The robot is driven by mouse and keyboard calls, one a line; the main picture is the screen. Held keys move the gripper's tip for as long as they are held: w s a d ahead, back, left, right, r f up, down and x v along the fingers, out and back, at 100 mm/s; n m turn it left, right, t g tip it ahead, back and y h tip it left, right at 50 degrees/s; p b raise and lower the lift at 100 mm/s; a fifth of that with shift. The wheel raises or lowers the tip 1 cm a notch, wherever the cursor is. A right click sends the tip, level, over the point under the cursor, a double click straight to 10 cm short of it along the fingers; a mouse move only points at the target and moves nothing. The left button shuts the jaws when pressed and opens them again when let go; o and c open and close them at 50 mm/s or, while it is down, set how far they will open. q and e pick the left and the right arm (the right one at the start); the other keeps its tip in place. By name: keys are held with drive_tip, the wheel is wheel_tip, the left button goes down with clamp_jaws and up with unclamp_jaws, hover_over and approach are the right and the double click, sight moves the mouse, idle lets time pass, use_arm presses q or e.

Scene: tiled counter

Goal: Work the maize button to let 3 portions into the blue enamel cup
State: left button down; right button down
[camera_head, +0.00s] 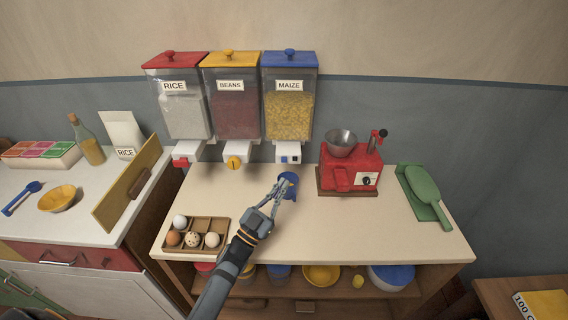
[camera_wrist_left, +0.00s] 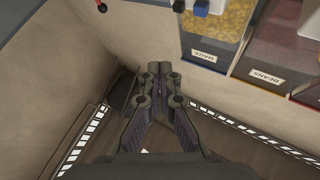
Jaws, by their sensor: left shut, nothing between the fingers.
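The maize dispenser (camera_head: 289,110) with a blue lid hangs on the wall, full of yellow grain. Its white outlet box with a blue button (camera_head: 288,153) is at the bottom; the blue button also shows in the left wrist view (camera_wrist_left: 201,8). The blue enamel cup (camera_head: 290,178) stands on the counter below that outlet, partly hidden by my left gripper. My left gripper (camera_head: 283,184) is shut and empty, in front of the cup in the head view; I cannot tell whether it touches it. The cup's contents are not visible. My right gripper is out of view.
Rice (camera_head: 184,112) and beans (camera_head: 232,108) dispensers hang to the left. An egg tray (camera_head: 197,248) sits front left. The counter's front right is clear.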

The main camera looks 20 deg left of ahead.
sight(284, 159)
use_arm(q)
drive_tip(key=w+a+b, duration=0.2)
drive_tip(key=w, duration=0.4)
drive_tip(key=shift+w, duration=0.3)
drive_tip(key=shift+w, duration=0.1)
idle(1.1)
drive_tip(key=shift+w, duration=0.3)
drive_tip(key=shift+w+a, duration=0.2)
drive_tip(key=shift+w, duration=0.3)
idle(0.6)
drive_tip(key=shift+s, duration=0.15)
drive_tip(key=shift+s+d+p, duration=0.25)
drive_tip(key=shift+s+p, duration=0.05)
drive_tip(key=shift+s, duration=0.45)
